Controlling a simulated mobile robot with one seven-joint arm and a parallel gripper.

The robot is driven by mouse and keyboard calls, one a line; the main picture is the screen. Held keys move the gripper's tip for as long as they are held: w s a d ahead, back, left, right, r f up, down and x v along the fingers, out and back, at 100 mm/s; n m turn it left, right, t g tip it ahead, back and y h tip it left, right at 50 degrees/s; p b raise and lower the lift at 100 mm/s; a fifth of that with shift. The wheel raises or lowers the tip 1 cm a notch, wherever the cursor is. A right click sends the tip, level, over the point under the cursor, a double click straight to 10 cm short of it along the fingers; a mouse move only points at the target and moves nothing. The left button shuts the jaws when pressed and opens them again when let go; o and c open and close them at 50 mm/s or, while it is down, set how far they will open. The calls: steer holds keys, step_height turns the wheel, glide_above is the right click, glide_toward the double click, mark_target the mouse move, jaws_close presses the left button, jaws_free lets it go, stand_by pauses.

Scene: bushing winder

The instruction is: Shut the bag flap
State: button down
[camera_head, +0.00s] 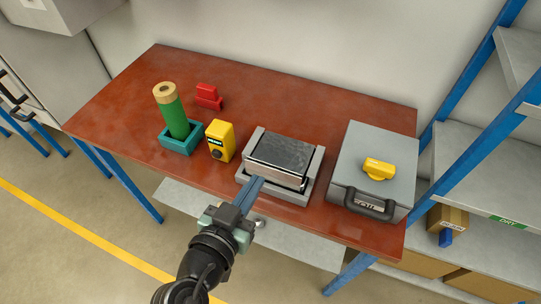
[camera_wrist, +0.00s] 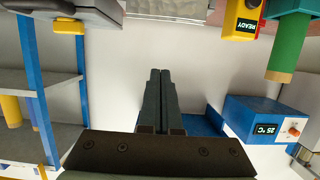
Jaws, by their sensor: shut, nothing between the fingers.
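A silvery bag-like block (camera_head: 274,173) with a dark top face (camera_head: 284,153) sits in a grey cradle (camera_head: 304,199) at the middle of the red table's front side. I cannot clearly tell which part is the flap or how far it stands open. A silvery surface, probably the bag, shows at the top edge of the wrist view (camera_wrist: 167,10). My gripper (camera_head: 257,184) is shut and empty, its fingertips by the cradle's front edge, left of centre. I cannot tell whether they touch it. The closed fingers also show in the wrist view (camera_wrist: 160,75).
Left of the cradle stand a yellow device (camera_head: 221,140), a green cylinder (camera_head: 171,114) in a teal base and a red object (camera_head: 208,97). A grey case (camera_head: 374,160) with a yellow item (camera_head: 378,169) is close on the right. Blue-posted shelving stands further right.

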steer(key=shift+w+d+f+p, duration=0.5)
steer(key=shift+w+f, duration=0.65)
steer(key=shift+w, duration=0.35)
steer(key=shift+w+d+f+p, duration=0.35)
steer(key=shift+w+d+f, duration=0.15)
steer(key=shift+w+f, duration=0.85)
steer(key=shift+w+d+f+p, duration=0.5)
steer(key=shift+w+f, duration=0.5)
steer(key=shift+w, duration=0.65)
